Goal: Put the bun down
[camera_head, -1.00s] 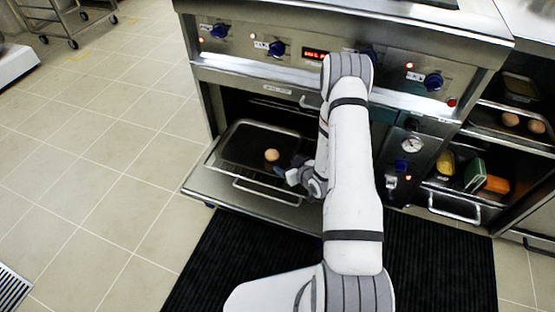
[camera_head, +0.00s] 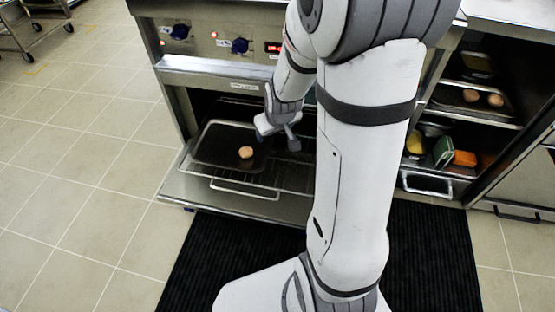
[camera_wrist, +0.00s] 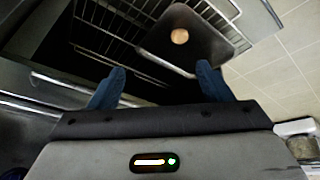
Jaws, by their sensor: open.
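The bun also shows in the wrist view (camera_wrist: 180,36), on the tray beyond my fingers. My gripper (camera_wrist: 160,84) is open, with two blue fingers apart and nothing between them. In the head view my gripper (camera_head: 278,128) is above and to the right of the bun, apart from it. My arm hides part of the oven.
The open oven door (camera_head: 190,192) has a handle bar at its front. Shelves at the right hold a tray with two buns (camera_head: 482,98), and an orange block (camera_head: 465,158) below. A black mat (camera_head: 230,260) covers the floor in front.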

